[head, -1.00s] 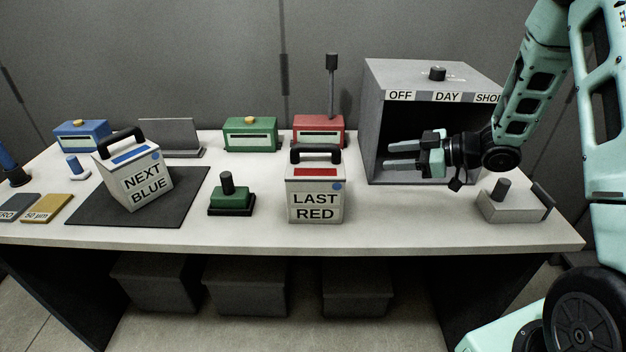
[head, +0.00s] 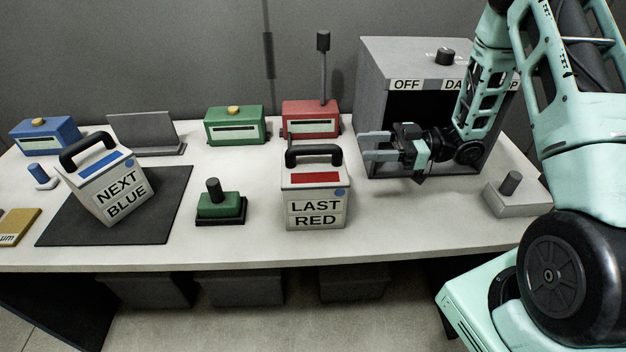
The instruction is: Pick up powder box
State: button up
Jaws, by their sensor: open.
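Two white boxes with black handles stand on the table; either could be the powder box. One box (head: 110,187) reads "NEXT BLUE", has a blue strip on top and stands angled on a dark mat. The other box (head: 316,200) reads "LAST RED", has a red strip and stands on the bare tabletop near the middle. My gripper (head: 366,147) is open and empty, fingers pointing left. In the picture it is just right of the LAST RED handle, in front of the grey oven, and apart from both boxes.
The grey oven (head: 372,100) stands behind my arm. Blue (head: 45,138), green (head: 235,128) and red (head: 298,122) slotted units line the back. A green stamp-like block (head: 218,208) sits between the boxes. A grey block with a knob (head: 515,203) is at right. The front table strip is clear.

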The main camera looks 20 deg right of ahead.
aim_at(332, 148)
jog(key=p+x, duration=0.2)
jog(key=x, duration=0.3)
jog(key=shift+w+a, duration=0.15)
jog(key=shift+a, duration=0.2)
jog(key=p+x, duration=0.3)
jog(key=x, duration=0.1)
jog(key=shift+s+a+r, duration=0.1)
jog(key=shift+s, duration=0.2)
jog(key=shift+w+a, duration=0.25)
jog(key=shift+a, duration=0.3)
grip_shut()
dwell(0.4)
